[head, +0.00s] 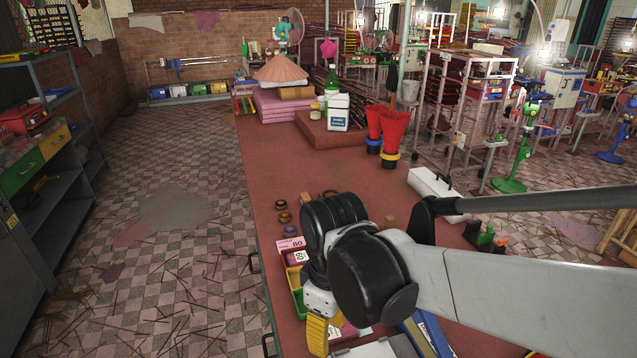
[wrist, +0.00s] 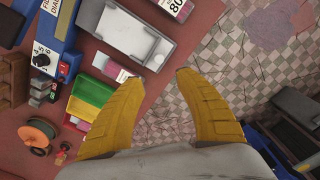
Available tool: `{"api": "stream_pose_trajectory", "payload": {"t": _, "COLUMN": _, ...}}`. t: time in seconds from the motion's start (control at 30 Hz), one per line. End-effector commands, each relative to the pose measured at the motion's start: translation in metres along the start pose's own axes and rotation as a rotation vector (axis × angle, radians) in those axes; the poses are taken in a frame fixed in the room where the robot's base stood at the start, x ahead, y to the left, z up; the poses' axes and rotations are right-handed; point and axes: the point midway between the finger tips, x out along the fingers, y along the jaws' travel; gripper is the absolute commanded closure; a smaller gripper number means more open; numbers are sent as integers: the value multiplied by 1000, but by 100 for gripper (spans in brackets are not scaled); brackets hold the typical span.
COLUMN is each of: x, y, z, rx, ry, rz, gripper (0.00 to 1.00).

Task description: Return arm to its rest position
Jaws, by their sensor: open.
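My gripper (wrist: 196,95) shows in the wrist view with its two yellow fingers spread apart and nothing between them. It hangs over the left edge of the red table, with the checkered floor under part of it. In the head view one yellow finger of my gripper (head: 317,335) shows below my dark wrist joints, above the near part of the table (head: 266,180). My arm reaches in from the right side of the head view and hides part of the table top.
Bundles of red incense sticks (head: 392,130) and a white jug (head: 338,112) stand farther back. Floor left of the table is open.

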Motion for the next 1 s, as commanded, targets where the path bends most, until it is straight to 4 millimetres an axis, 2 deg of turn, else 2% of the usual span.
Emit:
{"api": "stream_pose_trajectory", "payload": {"t": 0.17, "x": -16, "y": 17, "z": 32, "rx": 196, "ry": 91, "rz": 65, "gripper": 59}}
{"api": "stream_pose_trajectory", "payload": {"t": 0.4, "x": -41, "y": 47, "z": 104, "rx": 675, "ry": 338, "rz": 219, "gripper": 59}}
{"api": "stream_pose_trajectory", "payload": {"t": 0.6, "x": -49, "y": 58, "z": 144, "rx": 941, "ry": 500, "rz": 303, "gripper": 59}}
{"api": "stream_pose_trajectory", "payload": {"t": 0.77, "x": -51, "y": 61, "z": 155, "rx": 1016, "ry": 550, "rz": 327, "gripper": 59}}
{"api": "stream_pose_trajectory", "payload": {"t": 1.0, "x": -51, "y": 62, "z": 155, "rx": 1020, "ry": 554, "rz": 328, "gripper": 59}}
